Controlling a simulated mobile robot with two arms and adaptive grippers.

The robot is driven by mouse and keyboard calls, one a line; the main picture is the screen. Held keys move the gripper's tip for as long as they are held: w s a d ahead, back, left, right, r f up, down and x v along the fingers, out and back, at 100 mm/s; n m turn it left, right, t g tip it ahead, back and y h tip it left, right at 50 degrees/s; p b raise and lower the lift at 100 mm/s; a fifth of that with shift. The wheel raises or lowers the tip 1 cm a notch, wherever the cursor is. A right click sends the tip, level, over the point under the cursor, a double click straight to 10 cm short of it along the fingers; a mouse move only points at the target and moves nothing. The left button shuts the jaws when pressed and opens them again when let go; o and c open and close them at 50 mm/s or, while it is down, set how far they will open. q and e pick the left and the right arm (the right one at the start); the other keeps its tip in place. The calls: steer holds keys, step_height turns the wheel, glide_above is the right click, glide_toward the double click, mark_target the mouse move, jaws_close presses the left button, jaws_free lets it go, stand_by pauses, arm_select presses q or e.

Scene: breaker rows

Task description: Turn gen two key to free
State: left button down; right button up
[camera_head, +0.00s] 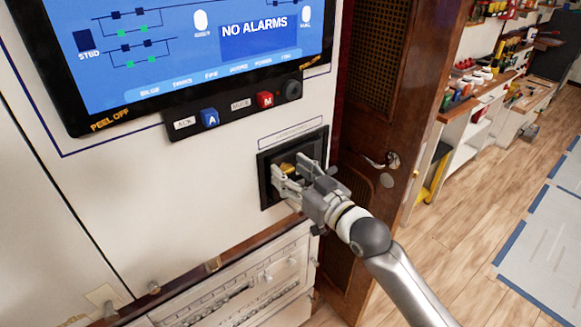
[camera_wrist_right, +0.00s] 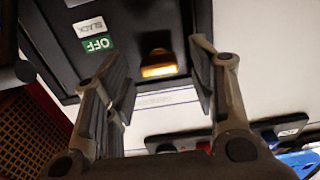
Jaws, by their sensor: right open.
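My right gripper (camera_head: 284,180) is in front of a black square recessed panel (camera_head: 264,181) on the white wall, below the screen. In the right wrist view my right gripper (camera_wrist_right: 155,62) is open. A glowing amber piece (camera_wrist_right: 158,70) on the panel shows between its fingers, with no visible contact. In the head view a yellow piece (camera_head: 287,167) shows beside the fingers. My left gripper is out of view.
Above the panel is a strip with a blue A button (camera_head: 209,118) and a red M button (camera_head: 265,100), under a large screen (camera_head: 190,45) reading NO ALARMS. A wooden door (camera_head: 372,130) stands close to the right. Drawers or racks (camera_head: 235,290) are below.

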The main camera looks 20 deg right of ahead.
steer(key=shift+w+a, duration=0.15)
steer(key=shift+w, duration=0.2)
steer(key=shift+c, duration=0.3)
steer(key=c, duration=1)
steer(key=shift+o, duration=0.2)
